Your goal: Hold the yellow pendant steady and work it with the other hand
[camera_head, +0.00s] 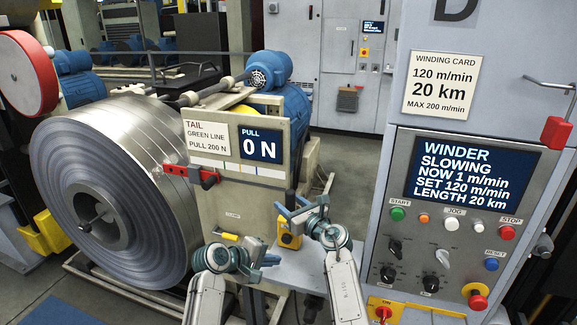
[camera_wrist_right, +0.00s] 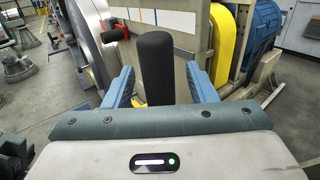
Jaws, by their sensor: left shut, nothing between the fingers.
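The yellow pendant (camera_head: 290,236) stands upright on a pale ledge, left of the control cabinet. My left gripper (camera_head: 268,259) is shut and empty, just below and left of the pendant; I cannot tell whether it touches it. My right gripper (camera_head: 291,212) is at the top of the pendant with its blue fingers spread. In the right wrist view, a black rounded handle (camera_wrist_right: 155,65) stands between the two fingers, with gaps on both sides. A bit of yellow shows low behind the handle. The pendant's front is partly hidden.
A steel strip coil (camera_head: 70,170) stands at left. A sign panel (camera_head: 225,140) reads PULL 0 N. The winder panel (camera_head: 470,190) at right reads SLOWING, NOW 1 m/min, and carries several knobs and buttons. A red clamp lever (camera_head: 205,177) sits on the machine's edge.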

